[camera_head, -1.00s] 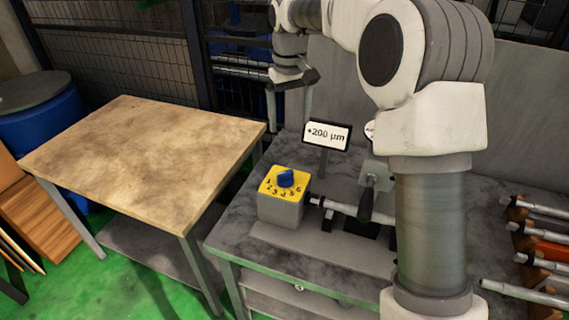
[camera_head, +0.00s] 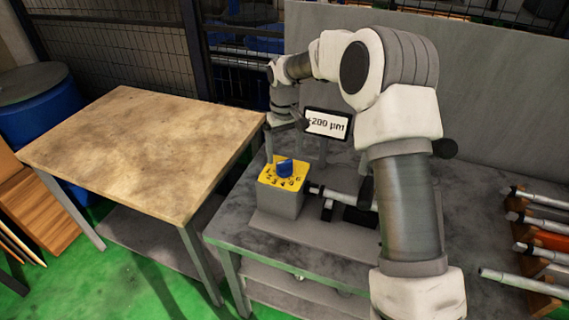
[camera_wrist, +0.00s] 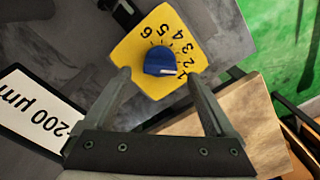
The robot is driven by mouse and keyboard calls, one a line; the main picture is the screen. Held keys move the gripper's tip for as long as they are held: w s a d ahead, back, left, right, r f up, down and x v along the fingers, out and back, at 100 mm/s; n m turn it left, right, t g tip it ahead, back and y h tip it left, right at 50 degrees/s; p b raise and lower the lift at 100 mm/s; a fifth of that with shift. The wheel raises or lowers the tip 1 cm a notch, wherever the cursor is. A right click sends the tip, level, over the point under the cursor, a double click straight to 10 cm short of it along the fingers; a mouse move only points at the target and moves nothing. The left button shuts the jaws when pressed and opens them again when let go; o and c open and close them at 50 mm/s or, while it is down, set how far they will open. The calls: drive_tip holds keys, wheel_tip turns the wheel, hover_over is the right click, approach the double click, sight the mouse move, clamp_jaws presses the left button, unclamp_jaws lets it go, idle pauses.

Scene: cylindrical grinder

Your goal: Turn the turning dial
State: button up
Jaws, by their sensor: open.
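The turning dial is a blue knob (camera_head: 285,168) on a yellow numbered plate (camera_head: 268,179) on top of a grey box at the front left of the grey machine table. In the wrist view the blue knob (camera_wrist: 160,62) lies beyond and between my fingertips, with a white pointer mark toward the low numbers near 1. My gripper (camera_wrist: 158,76) is open and empty, its fingers spread on either side of the knob. In the head view my gripper (camera_head: 296,152) is above and just behind the dial. I cannot tell the exact gap between fingers and dial.
A metal shaft (camera_head: 337,196) lies right of the dial box. Several shafts rest on a rack (camera_head: 540,285) at the right. A wooden table (camera_head: 140,150) stands at left, its top clear.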

sight(285, 161)
drive_tip(key=shift+f, duration=2.25)
drive_tip(key=shift+c, duration=0.2)
drive_tip(key=c, duration=1.3)
drive_tip(key=shift+r+n+p, duration=0.1)
drive_tip(key=shift+n+p, duration=0.35)
drive_tip(key=shift+n, duration=2.35)
drive_tip(key=o, duration=1.3)
